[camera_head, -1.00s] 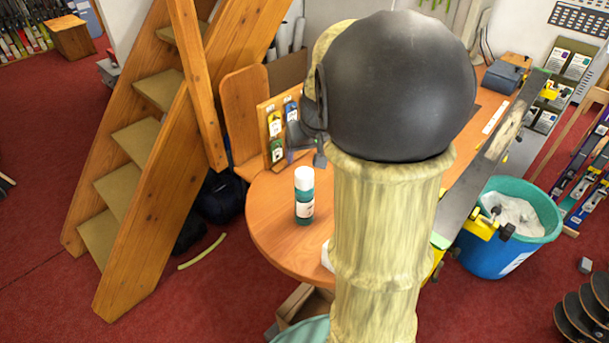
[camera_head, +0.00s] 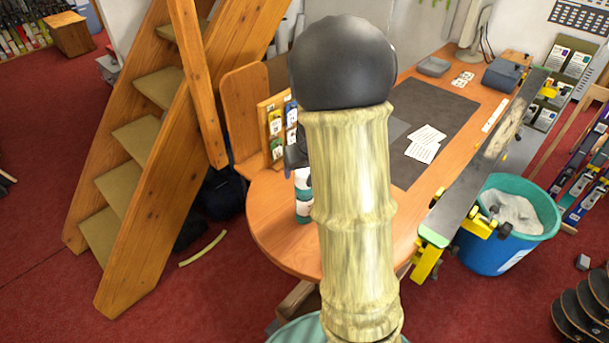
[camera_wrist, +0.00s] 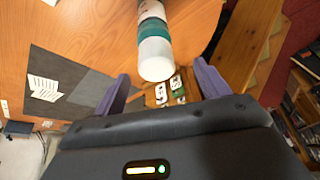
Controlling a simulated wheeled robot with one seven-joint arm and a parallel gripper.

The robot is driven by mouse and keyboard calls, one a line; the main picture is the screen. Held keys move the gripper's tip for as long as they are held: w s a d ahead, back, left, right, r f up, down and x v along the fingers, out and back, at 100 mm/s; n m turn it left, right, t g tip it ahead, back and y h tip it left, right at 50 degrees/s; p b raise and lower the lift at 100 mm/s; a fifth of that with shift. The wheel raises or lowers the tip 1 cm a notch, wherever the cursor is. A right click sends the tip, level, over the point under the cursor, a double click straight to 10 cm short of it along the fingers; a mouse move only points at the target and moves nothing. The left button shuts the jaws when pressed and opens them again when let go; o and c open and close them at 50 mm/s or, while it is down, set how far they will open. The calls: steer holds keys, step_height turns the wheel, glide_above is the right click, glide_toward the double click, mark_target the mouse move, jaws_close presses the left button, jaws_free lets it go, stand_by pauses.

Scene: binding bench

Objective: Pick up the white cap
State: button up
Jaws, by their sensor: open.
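The white cap (camera_wrist: 156,59) tops a teal and white bottle (camera_wrist: 151,22) in the wrist view. The bottle stands on the round end of the wooden table, and in the head view the bottle (camera_head: 303,197) is partly hidden behind my arm. My gripper (camera_wrist: 160,88) is open, its two fingers spread to either side below the cap in the wrist view. The cap appears between and just beyond the fingertips, with nothing held. Whether a finger touches it cannot be told. In the head view my arm hides most of the gripper.
A wooden display rack (camera_head: 277,130) with coloured packets stands close behind the bottle. A dark mat (camera_head: 420,120) with white cards (camera_head: 425,143) lies on the table (camera_head: 275,235). Wooden stairs (camera_head: 150,190) rise at left.

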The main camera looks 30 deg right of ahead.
mark_target(301, 174)
steer(key=x, duration=0.2)
steer(key=d+p+x, duration=0.1)
steer(key=x, duration=0.1)
steer(key=shift+w, duration=0.1)
steer(key=shift+w+f, duration=0.2)
steer(key=shift+f, duration=0.25)
steer(key=shift+a, duration=0.1)
steer(key=shift+c, duration=0.2)
steer(key=c, duration=1)
